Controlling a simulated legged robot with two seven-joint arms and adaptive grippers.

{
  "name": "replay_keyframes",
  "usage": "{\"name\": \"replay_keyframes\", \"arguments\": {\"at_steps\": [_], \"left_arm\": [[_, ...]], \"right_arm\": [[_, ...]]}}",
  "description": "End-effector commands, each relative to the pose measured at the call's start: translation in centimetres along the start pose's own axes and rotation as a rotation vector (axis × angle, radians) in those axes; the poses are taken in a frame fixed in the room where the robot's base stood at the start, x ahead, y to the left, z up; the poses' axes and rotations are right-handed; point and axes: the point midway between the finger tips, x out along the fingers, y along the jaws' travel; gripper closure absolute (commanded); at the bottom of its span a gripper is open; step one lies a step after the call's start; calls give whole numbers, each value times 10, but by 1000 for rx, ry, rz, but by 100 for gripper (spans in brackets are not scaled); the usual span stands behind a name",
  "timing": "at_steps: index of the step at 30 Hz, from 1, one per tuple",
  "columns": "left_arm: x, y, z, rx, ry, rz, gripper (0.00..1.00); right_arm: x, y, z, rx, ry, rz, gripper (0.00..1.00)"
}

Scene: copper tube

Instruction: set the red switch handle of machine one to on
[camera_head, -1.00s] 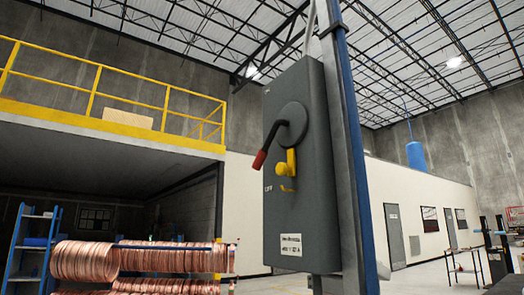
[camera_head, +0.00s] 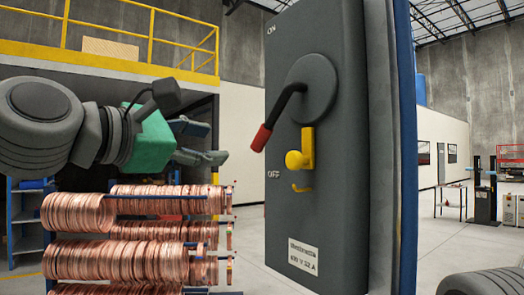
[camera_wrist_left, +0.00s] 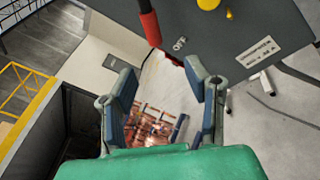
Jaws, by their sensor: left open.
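The grey switch box (camera_head: 340,225) fills the middle of the head view. Its black lever with a red handle (camera_head: 261,138) slants down and left from a round hub, its tip between the ON mark at top and the OFF mark below. A yellow latch (camera_head: 304,155) sits under the hub. My left gripper (camera_head: 222,142) is open and empty, left of the red handle and apart from it. In the left wrist view the open fingers (camera_wrist_left: 160,85) show below the red handle (camera_wrist_left: 151,28), with nothing between them. My right gripper is not in view.
Racks of copper coils (camera_head: 130,260) stand low at the left, behind my left arm. A blue post (camera_head: 407,150) runs along the box's right side. A yellow railing (camera_head: 150,40) is high behind. A dark rounded arm part of mine shows at the lower right.

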Motion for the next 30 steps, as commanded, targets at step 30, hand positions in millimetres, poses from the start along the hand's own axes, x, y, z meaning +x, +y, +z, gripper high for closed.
{"name": "replay_keyframes", "arguments": {"at_steps": [30], "left_arm": [[132,10,15,-23,-19,10,57]], "right_arm": [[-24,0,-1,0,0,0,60]]}}
